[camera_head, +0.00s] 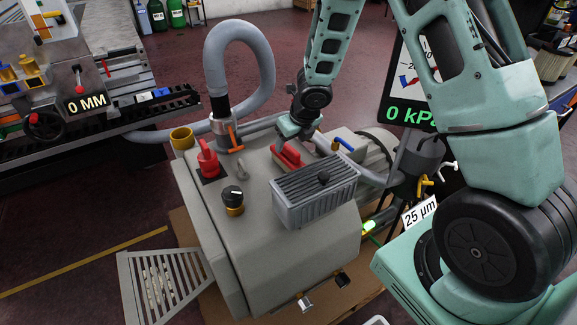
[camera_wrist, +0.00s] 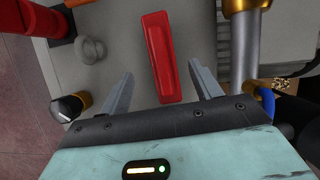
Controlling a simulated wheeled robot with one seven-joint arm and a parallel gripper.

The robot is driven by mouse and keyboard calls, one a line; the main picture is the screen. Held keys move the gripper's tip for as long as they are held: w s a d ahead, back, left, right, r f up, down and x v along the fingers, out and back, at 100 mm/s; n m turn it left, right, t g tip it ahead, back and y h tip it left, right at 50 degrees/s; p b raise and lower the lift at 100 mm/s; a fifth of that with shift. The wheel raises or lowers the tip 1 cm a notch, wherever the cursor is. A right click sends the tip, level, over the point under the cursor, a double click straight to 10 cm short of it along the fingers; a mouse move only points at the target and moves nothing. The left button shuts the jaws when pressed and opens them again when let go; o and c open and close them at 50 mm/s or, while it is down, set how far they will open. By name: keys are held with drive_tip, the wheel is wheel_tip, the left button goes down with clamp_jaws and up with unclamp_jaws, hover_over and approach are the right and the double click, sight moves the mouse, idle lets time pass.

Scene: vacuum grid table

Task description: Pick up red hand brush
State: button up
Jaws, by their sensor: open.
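The red hand brush (camera_wrist: 162,58) lies on the grey top of the machine. In the wrist view it lies lengthwise, slightly tilted, ahead of my gripper and between the lines of its two fingers. My gripper (camera_wrist: 160,82) is open and empty, with one finger on each side of the brush's near end. In the head view my gripper (camera_head: 287,140) is over the machine top, close above the red brush (camera_head: 288,156), which it partly hides. I cannot tell whether the fingers touch the surface.
A ribbed grey box (camera_head: 315,192) stands just in front of the brush. A red knob (camera_head: 208,160) is to the left, with a black and yellow knob (camera_head: 233,200) nearer. A thick grey hose (camera_head: 240,65) loops behind. A blue-handled valve (camera_head: 343,145) is at right.

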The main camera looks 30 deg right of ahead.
sight(287, 153)
drive_tip(key=shift+b+x, duration=0.85)
drive_tip(key=shift+x, duration=2.6)
drive_tip(key=shift+d, duration=0.1)
drive_tip(key=shift+f, duration=0.25)
drive_tip(key=c, duration=1.1)
